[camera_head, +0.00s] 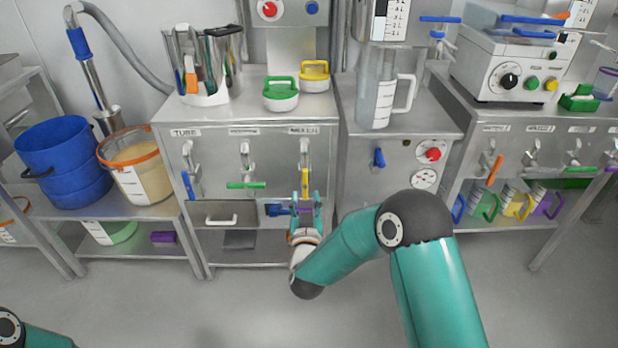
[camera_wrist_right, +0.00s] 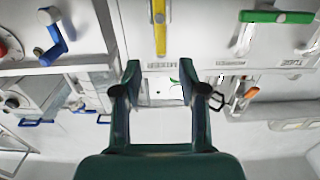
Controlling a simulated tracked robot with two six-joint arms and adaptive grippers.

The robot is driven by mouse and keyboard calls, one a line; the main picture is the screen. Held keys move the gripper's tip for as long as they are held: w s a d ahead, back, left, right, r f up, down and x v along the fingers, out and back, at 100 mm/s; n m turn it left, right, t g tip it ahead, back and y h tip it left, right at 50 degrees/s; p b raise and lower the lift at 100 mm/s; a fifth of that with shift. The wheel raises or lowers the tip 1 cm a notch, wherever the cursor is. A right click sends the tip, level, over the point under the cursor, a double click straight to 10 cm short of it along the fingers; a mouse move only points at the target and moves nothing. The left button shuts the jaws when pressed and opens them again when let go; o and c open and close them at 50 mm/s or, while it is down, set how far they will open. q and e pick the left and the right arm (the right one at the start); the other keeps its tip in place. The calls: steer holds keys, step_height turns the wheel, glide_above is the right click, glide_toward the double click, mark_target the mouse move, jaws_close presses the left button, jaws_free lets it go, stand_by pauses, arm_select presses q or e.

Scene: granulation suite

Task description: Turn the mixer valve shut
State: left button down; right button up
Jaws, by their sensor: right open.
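A lever valve with a yellow handle (camera_head: 305,178) hangs on the right of the steel cabinet's front, under a label too small to read surely; I take it as the mixer valve. Its handle points straight down. It also shows in the right wrist view as a yellow bar (camera_wrist_right: 160,30), beyond my fingertips and roughly in line with the gap between them. My right gripper (camera_head: 306,203) is just below the handle's lower end, open and empty; its two fingers (camera_wrist_right: 160,75) stand apart in the wrist view. Only a piece of my left arm shows; its gripper is out of frame.
On the same front, a green-handled valve (camera_head: 246,185) lies crosswise and a blue-handled one (camera_head: 188,184) hangs down. A blue lever (camera_head: 379,158) is on the cabinet to the right. The floor in front is clear.

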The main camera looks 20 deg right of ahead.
mark_target(305, 178)
steer(key=b+x, duration=0.1)
steer(key=x, duration=0.8)
steer(key=shift+w+d+f, duration=0.1)
steer(key=shift+w, duration=0.25)
